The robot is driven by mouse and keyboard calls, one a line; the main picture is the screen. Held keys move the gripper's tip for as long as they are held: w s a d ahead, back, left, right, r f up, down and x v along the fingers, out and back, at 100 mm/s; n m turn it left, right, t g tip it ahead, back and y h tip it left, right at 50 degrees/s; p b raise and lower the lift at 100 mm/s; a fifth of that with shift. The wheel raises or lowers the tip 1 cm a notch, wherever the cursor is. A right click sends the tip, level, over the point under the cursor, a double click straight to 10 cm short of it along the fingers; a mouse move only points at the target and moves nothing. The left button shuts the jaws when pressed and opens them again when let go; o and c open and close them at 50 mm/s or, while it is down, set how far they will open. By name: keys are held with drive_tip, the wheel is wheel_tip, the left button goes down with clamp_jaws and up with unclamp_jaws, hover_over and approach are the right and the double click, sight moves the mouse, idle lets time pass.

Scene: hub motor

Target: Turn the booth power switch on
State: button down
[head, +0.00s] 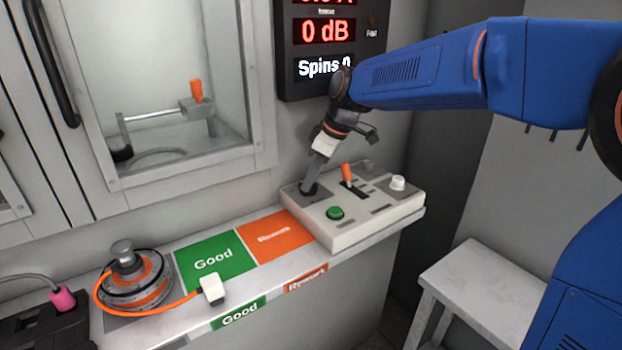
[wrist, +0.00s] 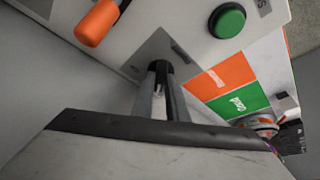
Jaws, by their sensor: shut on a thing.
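The control box (head: 345,234) is a pale panel on the bench. A dark switch (head: 309,190) sits at its left end; in the wrist view it is the black stub (wrist: 158,67) on a grey plate. My gripper (head: 313,181) reaches down to this switch, and in the wrist view its fingers (wrist: 160,82) are shut around the stub. The fingers hide most of the switch, so I cannot tell its position. The panel also carries an orange-handled lever (head: 348,174), a green button (head: 335,212) and a white knob (head: 398,182).
Left of the box lie the orange Rework area (head: 270,236) and green Good area (head: 212,259). A hub motor (head: 133,280) with an orange cable and white connector (head: 212,289) is further left. A glass-fronted booth (head: 170,90) and a red-lettered display (head: 325,35) stand behind.

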drive_tip(key=m, duration=0.2)
drive_tip(key=m+t+h, duration=0.1)
drive_tip(key=m, duration=0.1)
drive_tip(key=shift+s+a+t, duration=0.15)
drive_tip(key=shift+t, duration=0.15)
drive_tip(key=m+t+h, duration=0.1)
drive_tip(key=m, duration=0.3)
drive_tip(key=shift+s+a, duration=0.1)
drive_tip(key=m, duration=0.2)
drive_tip(key=m+h, duration=0.1)
drive_tip(key=m, duration=0.1)
drive_tip(key=shift+a+t+h, duration=0.15)
drive_tip(key=shift+t+h, duration=0.15)
drive_tip(key=shift+m+h, duration=0.8)
drive_tip(key=shift+m, duration=1.2)
drive_tip(key=c, duration=1.7)
unclamp_jaws()
drive_tip(key=shift+c, duration=0.2)
drive_tip(key=shift+r, duration=0.15)
